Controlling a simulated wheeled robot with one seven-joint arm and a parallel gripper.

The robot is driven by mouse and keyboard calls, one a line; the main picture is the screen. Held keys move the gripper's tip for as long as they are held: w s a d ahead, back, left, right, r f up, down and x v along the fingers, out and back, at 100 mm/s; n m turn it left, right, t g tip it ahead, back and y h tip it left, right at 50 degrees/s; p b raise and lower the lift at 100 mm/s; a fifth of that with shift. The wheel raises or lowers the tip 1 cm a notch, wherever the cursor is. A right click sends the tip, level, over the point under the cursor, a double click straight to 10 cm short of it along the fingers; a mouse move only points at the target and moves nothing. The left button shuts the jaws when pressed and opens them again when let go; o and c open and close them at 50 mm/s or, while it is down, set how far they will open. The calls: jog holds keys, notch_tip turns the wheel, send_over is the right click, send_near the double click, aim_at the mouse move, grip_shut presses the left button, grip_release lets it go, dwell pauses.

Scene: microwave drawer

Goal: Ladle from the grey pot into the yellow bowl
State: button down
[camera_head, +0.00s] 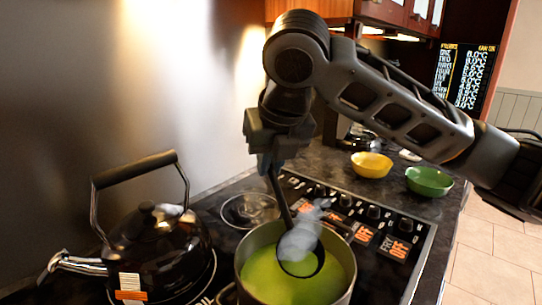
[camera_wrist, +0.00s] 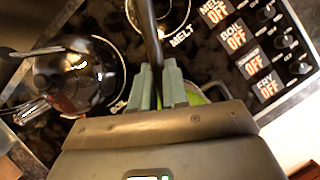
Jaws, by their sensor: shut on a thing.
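The grey pot (camera_head: 346,292) stands on the stovetop at the bottom middle of the head view, with green liquid inside. My gripper (camera_head: 272,165) is above the pot, shut on the dark handle of a ladle (camera_head: 279,200). The ladle's bowl hangs at the pot's opening with green in it; whether it touches the liquid is hard to tell. Pale steam partly hides it. In the wrist view the gripper's fingers (camera_wrist: 160,88) close around the handle. The yellow bowl (camera_head: 371,165) sits on the counter beyond the stove, apart from my gripper.
A black kettle (camera_head: 150,245) stands left of the pot, its handle raised. A green bowl (camera_head: 429,181) is right of the yellow bowl. Stove knobs (camera_head: 345,201) line the right side of the stovetop. A metal wall (camera_head: 90,80) rises at the left.

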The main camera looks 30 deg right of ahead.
jog(key=shift+w+g+p, duration=0.4)
jog(key=shift+g+p, duration=0.3)
jog(key=shift+p, duration=0.25)
jog(key=shift+f, duration=0.1)
jog(key=shift+w+d+f+g+p, duration=0.15)
jog(key=shift+w+g+p, duration=0.2)
jog(key=shift+g+p, duration=0.5)
jog(key=shift+w+g+y+p, duration=0.45)
jog(key=shift+g+p, duration=0.4)
jog(key=shift+p, duration=1.1)
jog(key=shift+w+f+g+p, duration=0.1)
jog(key=shift+w+g+p, duration=0.2)
jog(key=shift+p, duration=0.15)
jog(key=shift+s+f, duration=0.1)
